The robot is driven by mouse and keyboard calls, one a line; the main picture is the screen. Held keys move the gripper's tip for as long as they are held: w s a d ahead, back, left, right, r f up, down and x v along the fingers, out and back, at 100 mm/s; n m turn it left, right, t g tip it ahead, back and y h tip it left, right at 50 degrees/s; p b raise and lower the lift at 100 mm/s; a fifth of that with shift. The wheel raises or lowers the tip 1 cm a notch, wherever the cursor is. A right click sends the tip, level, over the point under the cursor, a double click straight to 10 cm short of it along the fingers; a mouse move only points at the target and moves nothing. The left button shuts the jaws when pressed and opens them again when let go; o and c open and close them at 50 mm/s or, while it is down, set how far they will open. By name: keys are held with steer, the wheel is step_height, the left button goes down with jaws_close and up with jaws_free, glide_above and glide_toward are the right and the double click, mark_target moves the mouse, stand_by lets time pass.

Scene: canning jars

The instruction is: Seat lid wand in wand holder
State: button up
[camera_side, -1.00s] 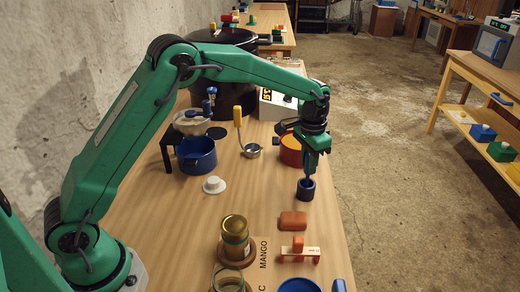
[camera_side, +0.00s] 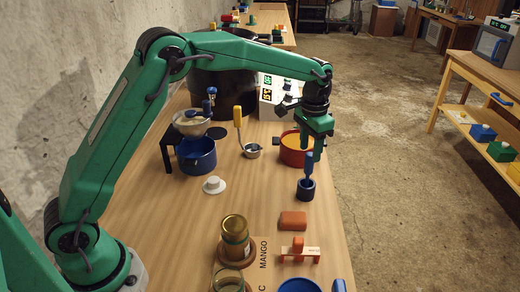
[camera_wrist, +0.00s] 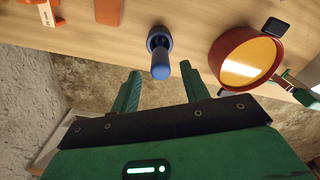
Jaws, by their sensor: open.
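The lid wand (camera_side: 309,166), with a blue handle, stands upright in the dark blue wand holder (camera_side: 306,189) near the right edge of the table. In the wrist view the wand's blue handle (camera_wrist: 161,68) points toward the camera, with the holder (camera_wrist: 159,38) around its lower end. My gripper (camera_side: 314,150) is above the wand, open and empty. In the wrist view its two fingertips (camera_wrist: 160,70) are apart, one on each side of the handle, and neither appears to touch it. The wand's lower end is hidden inside the holder.
An orange-red pot (camera_side: 293,160) stands just behind the holder. An orange block (camera_side: 293,220) and a small red-and-wood stand (camera_side: 300,253) lie in front. A ladle (camera_side: 239,125), a blue pot (camera_side: 196,160) and a jar (camera_side: 235,235) stand to the left.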

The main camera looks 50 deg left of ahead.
step_height(320, 180, up, 7)
steer(key=shift+r, duration=0.1)
stand_by(0.3)
steer(key=shift+s, duration=0.15)
stand_by(0.4)
steer(key=s+a+r+n+t, duration=0.1)
steer(key=s+a+r, duration=0.25)
steer(key=s, duration=0.35)
steer(key=s+a+r+n+t, duration=0.1)
steer(key=s+a+r+t, duration=0.1)
steer(key=s+r, duration=0.45)
steer(key=s+a+f+t, duration=0.1)
steer(key=s+f, duration=0.2)
steer(key=s, duration=0.6)
steer(key=s+a+f+n+t, duration=0.1)
steer(key=s+f, duration=0.3)
steer(key=s, duration=0.5)
steer(key=shift+s+a+f+n, duration=0.25)
steer(key=shift+s+a+n, duration=0.1)
steer(key=shift+a, duration=0.45)
